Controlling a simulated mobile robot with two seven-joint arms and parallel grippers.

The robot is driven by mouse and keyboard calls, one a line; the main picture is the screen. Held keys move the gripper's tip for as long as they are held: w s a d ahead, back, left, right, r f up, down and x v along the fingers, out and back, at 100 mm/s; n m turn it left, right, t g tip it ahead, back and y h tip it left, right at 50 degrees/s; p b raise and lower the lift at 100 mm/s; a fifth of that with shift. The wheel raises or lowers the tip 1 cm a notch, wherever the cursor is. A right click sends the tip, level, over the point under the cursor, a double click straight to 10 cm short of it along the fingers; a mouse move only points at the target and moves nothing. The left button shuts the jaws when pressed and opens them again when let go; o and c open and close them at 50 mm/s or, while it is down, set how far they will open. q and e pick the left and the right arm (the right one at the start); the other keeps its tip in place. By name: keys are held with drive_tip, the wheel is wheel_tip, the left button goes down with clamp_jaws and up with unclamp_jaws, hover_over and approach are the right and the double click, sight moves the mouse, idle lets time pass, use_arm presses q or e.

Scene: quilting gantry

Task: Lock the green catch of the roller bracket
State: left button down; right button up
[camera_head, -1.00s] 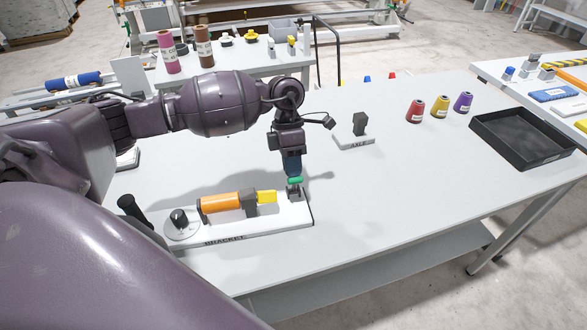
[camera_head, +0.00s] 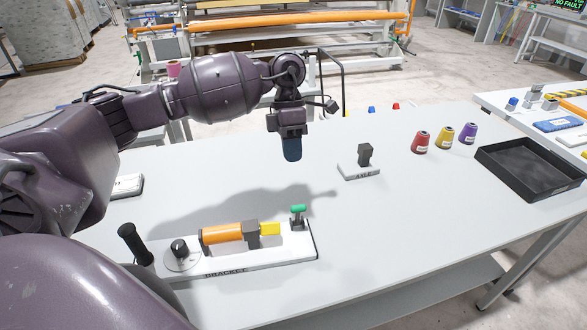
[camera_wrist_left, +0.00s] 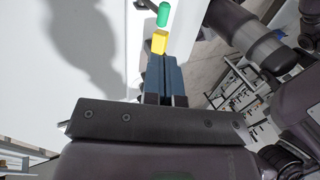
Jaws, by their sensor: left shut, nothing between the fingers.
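The roller bracket's white base (camera_head: 285,250) lies on the table, labelled BRACKET. An orange roller (camera_head: 221,233) lies along it through a dark block (camera_head: 251,235), with a yellow end (camera_head: 270,229) to the right. The green catch (camera_head: 297,209) stands on a small grey post at the base's right end. My left gripper (camera_head: 292,158) points down, shut and empty, above and behind the catch, apart from it. In the left wrist view the shut fingers (camera_wrist_left: 160,78) show below the yellow end (camera_wrist_left: 159,41) and the green catch (camera_wrist_left: 163,14). My right gripper is not in view.
A dark knob (camera_head: 180,248) and a black handle (camera_head: 134,243) are at the bracket's left. A dark block on a white stand (camera_head: 359,172), several thread cones (camera_head: 444,138) and a black tray (camera_head: 487,168) are to the right. The table middle is clear.

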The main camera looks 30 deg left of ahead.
use_arm(q)
drive_tip(key=w+p, duration=0.1)
drive_tip(key=p, duration=0.5)
approach(298, 215)
wheel_tip(298, 215, down, 6)
drive_tip(key=shift+s+d+r, duration=0.2)
drive_tip(key=shift+s+d, duration=0.1)
idle(0.4)
drive_tip(key=shift+b, duration=0.4)
